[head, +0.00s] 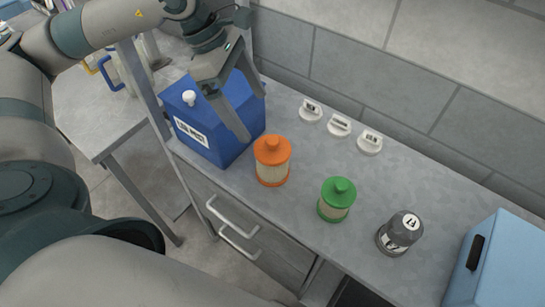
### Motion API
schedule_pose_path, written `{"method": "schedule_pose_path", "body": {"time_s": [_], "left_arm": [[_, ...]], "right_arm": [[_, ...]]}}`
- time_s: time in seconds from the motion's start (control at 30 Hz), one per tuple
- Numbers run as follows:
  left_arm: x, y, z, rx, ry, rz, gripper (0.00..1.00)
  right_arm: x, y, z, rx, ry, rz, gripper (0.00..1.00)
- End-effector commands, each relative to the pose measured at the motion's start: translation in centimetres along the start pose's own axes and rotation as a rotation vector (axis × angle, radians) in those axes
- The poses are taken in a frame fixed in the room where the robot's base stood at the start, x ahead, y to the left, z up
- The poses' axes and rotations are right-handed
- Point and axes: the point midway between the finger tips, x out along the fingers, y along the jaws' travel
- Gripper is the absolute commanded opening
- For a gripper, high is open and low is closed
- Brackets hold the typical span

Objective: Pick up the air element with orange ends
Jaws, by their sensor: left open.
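The air element with orange ends (272,161) stands upright on the grey bench top, just right of the blue box. Its pale pleated middle shows between the orange cap and the orange base. My left gripper (245,118) is open and empty, above the blue box, up and to the left of the orange element and apart from it. My right gripper is not in view.
A green-ended element (336,199) and a dark grey labelled canister (399,233) stand to the right. The blue box (215,118) stands close left. Three white labelled pieces (339,125) lie behind, near the wall. A light blue case (488,262) is at far right.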

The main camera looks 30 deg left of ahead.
Motion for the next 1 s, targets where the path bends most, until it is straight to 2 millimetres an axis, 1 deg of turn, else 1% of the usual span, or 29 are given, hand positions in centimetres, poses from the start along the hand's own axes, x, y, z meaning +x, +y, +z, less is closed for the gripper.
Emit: {"method": "schedule_pose_path", "body": {"time_s": [0.03, 0.3, 0.5, 0.67, 1.0], "left_arm": [[0.7, -0.1, 0.1, 0.0, 0.001, -0.006, 0.91], [5.5, -0.1, 0.1, -0.001, 0.001, -0.006, 0.91], [8.2, -0.1, 0.1, 0.0, 0.0, -0.004, 0.91], [9.0, 0.0, 0.0, 0.0, 0.0, -0.001, 0.91], [9.1, 0.1, 0.0, 0.0, 0.0, -0.001, 0.91]], "right_arm": [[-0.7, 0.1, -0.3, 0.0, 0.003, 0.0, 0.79], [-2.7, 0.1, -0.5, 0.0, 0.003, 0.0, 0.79], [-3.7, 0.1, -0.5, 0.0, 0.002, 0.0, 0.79], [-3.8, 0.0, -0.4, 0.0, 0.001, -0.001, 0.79], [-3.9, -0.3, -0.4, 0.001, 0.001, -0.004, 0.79]]}}
